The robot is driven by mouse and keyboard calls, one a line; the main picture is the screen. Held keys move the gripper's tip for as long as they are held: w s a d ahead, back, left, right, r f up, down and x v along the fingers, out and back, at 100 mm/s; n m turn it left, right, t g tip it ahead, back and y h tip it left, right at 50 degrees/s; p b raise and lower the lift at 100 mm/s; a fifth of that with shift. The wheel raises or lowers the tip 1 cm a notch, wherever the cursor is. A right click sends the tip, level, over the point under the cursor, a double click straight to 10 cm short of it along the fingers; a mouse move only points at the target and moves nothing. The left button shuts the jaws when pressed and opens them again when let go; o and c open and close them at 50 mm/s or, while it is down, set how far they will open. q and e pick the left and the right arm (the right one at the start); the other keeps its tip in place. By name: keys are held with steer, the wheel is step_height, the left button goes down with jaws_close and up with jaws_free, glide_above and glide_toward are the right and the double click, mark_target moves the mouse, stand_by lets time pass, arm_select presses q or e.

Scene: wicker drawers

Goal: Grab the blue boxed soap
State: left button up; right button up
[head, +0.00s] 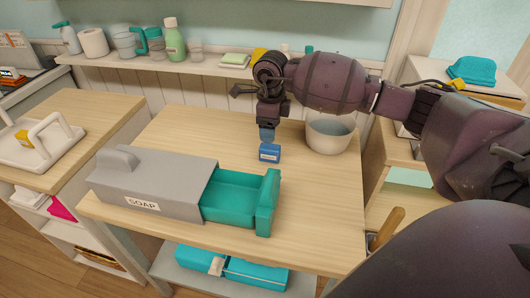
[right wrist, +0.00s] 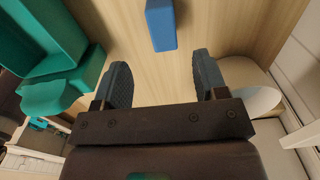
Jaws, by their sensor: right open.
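The blue boxed soap (head: 269,153) stands on the wooden table top, with a white label on its front. It also shows at the top of the right wrist view (right wrist: 161,25), ahead of the fingers. My right gripper (head: 266,133) is above and just behind the soap in the head view. In the right wrist view my right gripper (right wrist: 162,78) has its two fingers spread wide with nothing between them. The soap is beyond the fingertips, roughly in line with the gap. My left gripper is not in view.
A grey box (head: 150,185) labelled SOAP lies left of the soap, its teal drawer (head: 232,196) pulled out. A pale round bowl (head: 329,134) stands close on the right. A wall shelf (head: 150,66) with bottles runs behind. The table behind the grey box is clear.

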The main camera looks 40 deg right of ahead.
mark_target(270, 147)
step_height(270, 147, down, 4)
steer(key=shift+b, duration=0.3)
steer(key=shift+f, duration=0.75)
steer(key=f, duration=0.2)
steer(key=f+b, duration=0.1)
steer(key=f, duration=0.1)
steer(key=shift+w+d+f, duration=0.15)
steer(key=shift+w+f, duration=0.05)
steer(key=shift+f, duration=0.15)
steer(key=shift+r, duration=0.1)
steer(key=shift+c, duration=0.6)
steer(key=c, duration=0.9)
steer(key=shift+r, duration=0.15)
